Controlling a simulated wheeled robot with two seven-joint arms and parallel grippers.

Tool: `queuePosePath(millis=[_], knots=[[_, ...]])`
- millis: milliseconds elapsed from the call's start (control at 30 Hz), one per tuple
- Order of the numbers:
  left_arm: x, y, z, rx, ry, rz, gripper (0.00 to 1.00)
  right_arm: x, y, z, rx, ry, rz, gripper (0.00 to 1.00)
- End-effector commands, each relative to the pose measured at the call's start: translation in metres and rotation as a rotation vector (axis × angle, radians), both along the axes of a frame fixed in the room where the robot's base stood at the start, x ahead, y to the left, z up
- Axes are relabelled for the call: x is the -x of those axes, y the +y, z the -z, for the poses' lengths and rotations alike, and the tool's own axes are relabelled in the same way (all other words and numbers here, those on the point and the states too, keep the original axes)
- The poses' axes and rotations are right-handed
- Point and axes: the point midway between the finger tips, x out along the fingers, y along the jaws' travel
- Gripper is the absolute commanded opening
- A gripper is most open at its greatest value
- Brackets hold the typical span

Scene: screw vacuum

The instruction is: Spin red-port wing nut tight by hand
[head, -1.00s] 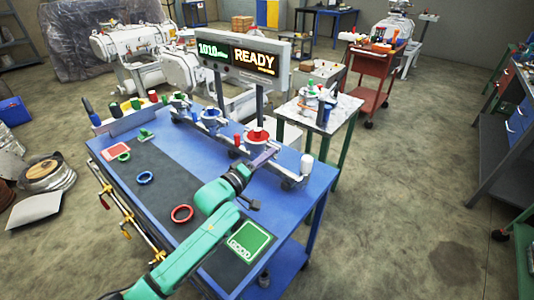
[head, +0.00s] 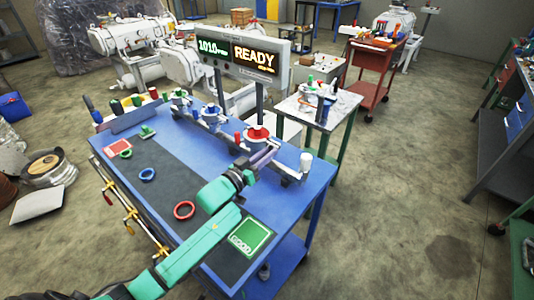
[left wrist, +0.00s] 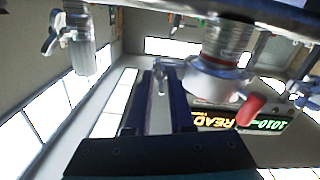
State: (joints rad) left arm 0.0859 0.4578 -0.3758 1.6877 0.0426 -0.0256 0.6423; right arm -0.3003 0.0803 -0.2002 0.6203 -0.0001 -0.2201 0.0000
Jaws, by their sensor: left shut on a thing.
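The red port (head: 257,133) has a red top and stands at the right part of the manifold on the blue bench. My left gripper (head: 266,157) is at the near side of this port. In the left wrist view, the two dark fingers (left wrist: 160,95) stand on either side of a small metal wing nut (left wrist: 160,78) and are shut on it. The wing nut sits beside the white clamp collar (left wrist: 212,82). Its thread is hard to make out, and in the head view the gripper hides it. My right gripper is not in view.
The blue bench (head: 310,190) holds a red ring (head: 184,210), a blue ring (head: 147,174) and a green GOOD pad (head: 249,239). A display (head: 240,52) reading READY stands behind the manifold. A white-capped post (head: 306,162) is right of the gripper.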

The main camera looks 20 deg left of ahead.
Motion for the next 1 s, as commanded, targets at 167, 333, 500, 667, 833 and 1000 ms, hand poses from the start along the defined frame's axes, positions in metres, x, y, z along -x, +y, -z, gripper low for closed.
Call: queuePosePath(millis=[167,333,500,667,833,1000], knots=[[-0.0001,0.0001,0.0003,-0.152,-0.061,0.0,0.0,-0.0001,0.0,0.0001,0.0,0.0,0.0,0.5],[-0.0001,-0.0001,0.0005,-0.303,-0.12,0.0,0.0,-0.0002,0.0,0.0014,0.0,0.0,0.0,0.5],[0.0,-0.0003,0.0004,-0.441,-0.175,0.0,0.0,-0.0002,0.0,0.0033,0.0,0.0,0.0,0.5],[0.0001,-0.0004,0.0004,-0.55,-0.219,0.0,0.0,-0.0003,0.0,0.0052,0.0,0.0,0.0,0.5],[0.0001,-0.0005,0.0002,-0.633,-0.252,0.0,0.0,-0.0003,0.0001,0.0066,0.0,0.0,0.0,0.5],[0.0001,-0.0005,0.0,-0.68,-0.271,0.0,0.0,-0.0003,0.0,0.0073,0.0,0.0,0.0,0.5]])
